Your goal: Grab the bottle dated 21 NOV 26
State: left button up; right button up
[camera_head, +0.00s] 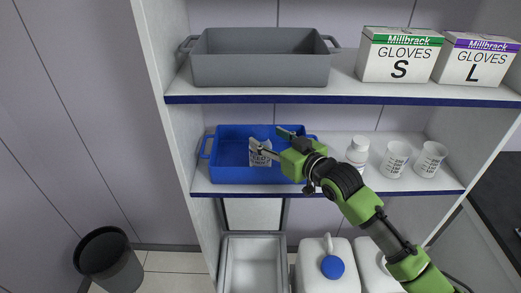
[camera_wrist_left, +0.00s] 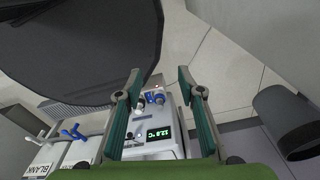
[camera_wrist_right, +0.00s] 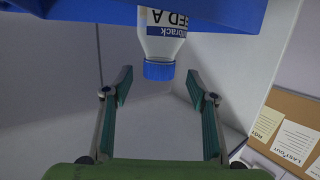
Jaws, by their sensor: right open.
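A white bottle with a blue cap (camera_head: 261,153) stands in the blue bin (camera_head: 229,173) on the middle shelf. In the right wrist view the bottle (camera_wrist_right: 163,42) appears cap down, with part of a label reading "FEED A"; no date is legible. My right gripper (camera_head: 271,141) is at the bin, its fingers by the bottle's upper part. In its wrist view the fingers (camera_wrist_right: 159,77) are open, one to each side of the cap, with nothing gripped. My left gripper (camera_wrist_left: 160,77) is open and empty, away from the shelf and outside the head view.
A grey bin (camera_head: 262,70) and glove boxes (camera_head: 399,56) are on the shelf above. A jerrycan (camera_head: 327,273) stands below. A device with a display (camera_wrist_left: 150,135) is below my left gripper.

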aim_at(265, 137)
jog(key=shift+w+a, duration=0.2)
jog(key=shift+w, duration=0.1)
jog(key=p+x, duration=0.1)
jog(key=x, duration=0.2)
jog(key=shift+w+f+p, duration=0.15)
jog(key=shift+f+p, duration=0.1)
jog(key=shift+p, duration=0.15)
jog(key=shift+w+a+f, duration=0.2)
jog(key=shift+w+a, duration=0.1)
jog(key=shift+w, duration=0.15)
jog(key=shift+c, duration=0.4)
grip_shut()
jog(key=shift+r, duration=0.1)
